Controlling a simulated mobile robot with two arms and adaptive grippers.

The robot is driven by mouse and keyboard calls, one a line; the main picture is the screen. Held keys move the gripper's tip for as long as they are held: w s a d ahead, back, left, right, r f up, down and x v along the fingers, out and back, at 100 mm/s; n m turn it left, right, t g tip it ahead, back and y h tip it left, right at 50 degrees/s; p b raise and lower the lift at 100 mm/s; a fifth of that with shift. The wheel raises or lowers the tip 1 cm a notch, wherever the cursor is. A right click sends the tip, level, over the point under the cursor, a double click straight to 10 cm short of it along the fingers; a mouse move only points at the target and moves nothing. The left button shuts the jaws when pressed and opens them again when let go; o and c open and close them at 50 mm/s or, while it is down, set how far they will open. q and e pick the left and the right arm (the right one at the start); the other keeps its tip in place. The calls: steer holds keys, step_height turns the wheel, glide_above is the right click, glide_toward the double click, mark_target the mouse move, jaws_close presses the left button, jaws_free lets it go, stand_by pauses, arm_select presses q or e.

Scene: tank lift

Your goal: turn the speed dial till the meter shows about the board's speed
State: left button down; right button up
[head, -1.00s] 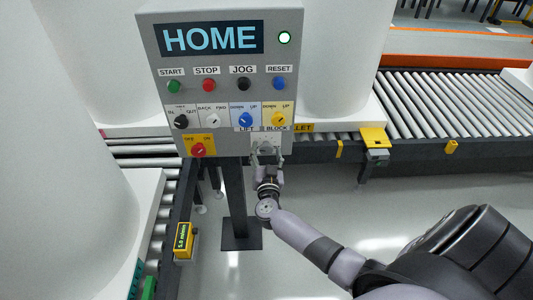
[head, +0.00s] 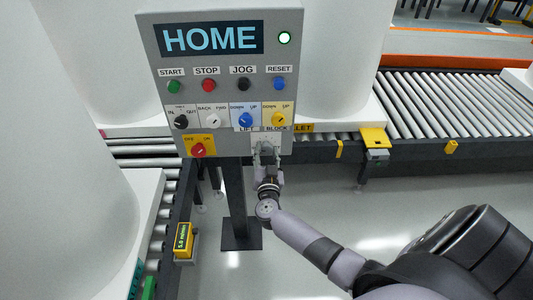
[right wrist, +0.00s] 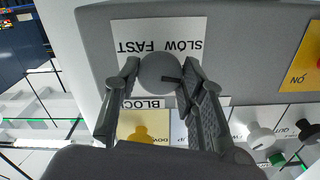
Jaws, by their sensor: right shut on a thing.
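The speed dial (right wrist: 160,72) is a round grey knob on a white plate marked SLOW and FAST, upside down in the right wrist view. My right gripper (right wrist: 162,76) is shut on the dial, one finger on each side. In the head view my right gripper (head: 266,152) is at the panel's lower right and partly hides the dial. A small yellow box (head: 183,241) at lower left has a dark display with a number on it, apparently 5.0; its text is very small. My left gripper is not in view.
The grey control panel (head: 218,90) has a HOME screen, a lit lamp, push buttons and several coloured selector knobs. A red switch (head: 198,150) is left of the dial. Roller conveyors (head: 455,105) run behind and at left. Open floor lies below the panel.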

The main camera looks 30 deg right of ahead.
steer(key=m, duration=0.3)
steer(key=shift+m, duration=0.4)
steer(key=m, duration=0.3)
steer(key=shift+f+m, duration=0.1)
steer(key=shift+m, duration=0.2)
steer(key=m+b, duration=0.1)
steer(key=m, duration=0.3)
steer(key=shift+m, duration=0.3)
steer(key=shift+m+b, duration=0.55)
steer(key=shift+m, duration=1.15)
steer(key=o, duration=1.1)
steer(key=shift+o, duration=0.2)
